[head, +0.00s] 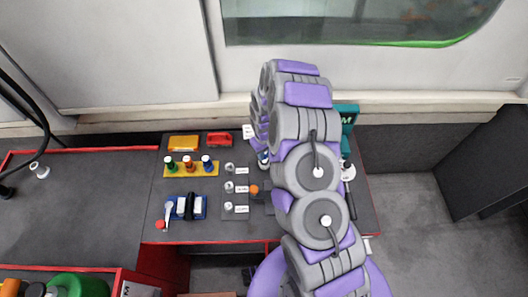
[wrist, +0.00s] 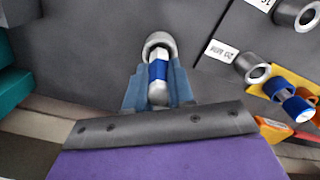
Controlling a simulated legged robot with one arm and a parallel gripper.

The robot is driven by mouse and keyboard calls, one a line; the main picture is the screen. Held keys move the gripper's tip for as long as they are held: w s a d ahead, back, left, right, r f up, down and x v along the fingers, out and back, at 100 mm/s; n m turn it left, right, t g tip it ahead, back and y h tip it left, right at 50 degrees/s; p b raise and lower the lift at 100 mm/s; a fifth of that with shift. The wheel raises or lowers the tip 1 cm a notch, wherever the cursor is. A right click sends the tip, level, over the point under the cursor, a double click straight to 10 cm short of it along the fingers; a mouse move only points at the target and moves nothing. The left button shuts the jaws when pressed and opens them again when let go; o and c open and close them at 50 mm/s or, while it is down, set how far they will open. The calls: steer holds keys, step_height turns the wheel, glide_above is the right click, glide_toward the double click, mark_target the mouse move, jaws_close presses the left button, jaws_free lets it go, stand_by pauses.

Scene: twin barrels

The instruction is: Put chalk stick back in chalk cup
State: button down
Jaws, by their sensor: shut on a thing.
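A white chalk stick with a blue band (wrist: 158,72) is held between the blue-grey fingers of my gripper (wrist: 160,88) in the wrist view. The gripper is shut on it. A grey round cup (wrist: 160,40), likely the chalk cup, has its open rim right at the stick's far end. The stick's end overlaps the rim in the picture; I cannot tell whether it is inside or just above. In the head view my arm hides most of this, with a small blue and white bit (head: 263,158) showing at the gripper.
Labelled metal sockets (head: 229,187) stand left of the gripper. A yellow rack (head: 190,170) with several coloured-banded pieces and a blue tray (head: 187,207) lie further left. A teal box (head: 347,116) stands at right. The bench's left part is mostly bare.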

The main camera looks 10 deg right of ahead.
steer(key=shift+f+b, duration=0.3)
steer(key=shift+f, duration=0.95)
steer(key=c, duration=0.9)
jaws_free()
step_height(320, 180, up, 17)
steer(key=p, duration=0.2)
steer(key=shift+r, duration=0.1)
